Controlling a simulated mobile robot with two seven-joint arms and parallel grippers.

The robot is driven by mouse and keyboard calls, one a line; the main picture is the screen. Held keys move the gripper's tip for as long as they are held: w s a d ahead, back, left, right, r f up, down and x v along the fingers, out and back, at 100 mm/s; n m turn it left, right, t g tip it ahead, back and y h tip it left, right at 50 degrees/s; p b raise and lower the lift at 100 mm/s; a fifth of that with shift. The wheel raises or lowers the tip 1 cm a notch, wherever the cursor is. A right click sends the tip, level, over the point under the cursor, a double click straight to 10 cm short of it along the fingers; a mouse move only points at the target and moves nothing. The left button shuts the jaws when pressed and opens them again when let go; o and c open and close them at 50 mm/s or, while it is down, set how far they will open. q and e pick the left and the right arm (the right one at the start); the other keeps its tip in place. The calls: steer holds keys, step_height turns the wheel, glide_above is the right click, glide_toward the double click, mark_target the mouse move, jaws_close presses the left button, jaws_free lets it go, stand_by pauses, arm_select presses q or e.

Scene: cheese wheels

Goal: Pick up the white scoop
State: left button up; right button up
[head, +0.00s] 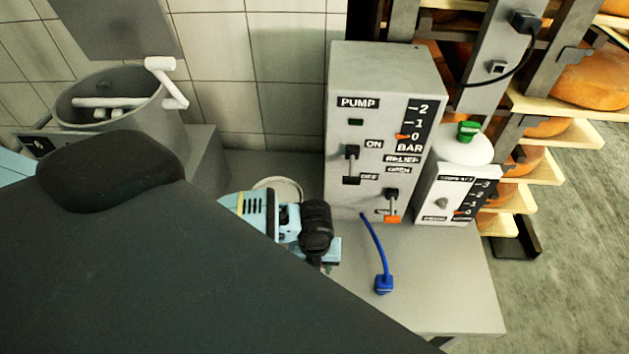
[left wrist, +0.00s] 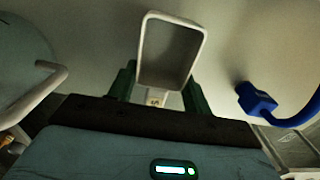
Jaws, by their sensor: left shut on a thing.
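The white scoop (left wrist: 172,16) shows in the left wrist view as a white rectangular rim around a grey hollow, with a short labelled handle below. My left gripper (left wrist: 160,88) is shut on that handle, with a dark green finger on each side. In the head view my light blue and black left wrist (head: 290,222) is over the grey bench (head: 440,290), beside the pump box. The scoop and fingertips are mostly hidden there. I cannot tell whether the scoop touches the bench. My right gripper is in neither view.
A grey pump box (head: 380,120) stands behind my left wrist, with a smaller control box (head: 455,195) to its right. A blue plug (head: 383,284) on a blue cord lies close by; it also shows in the left wrist view (left wrist: 256,99). The bench's front right is clear.

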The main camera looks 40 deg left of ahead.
arm_select(q)
steer(key=s+d+r, duration=0.1)
steer(key=s, duration=1.5)
steer(key=shift+r, duration=0.3)
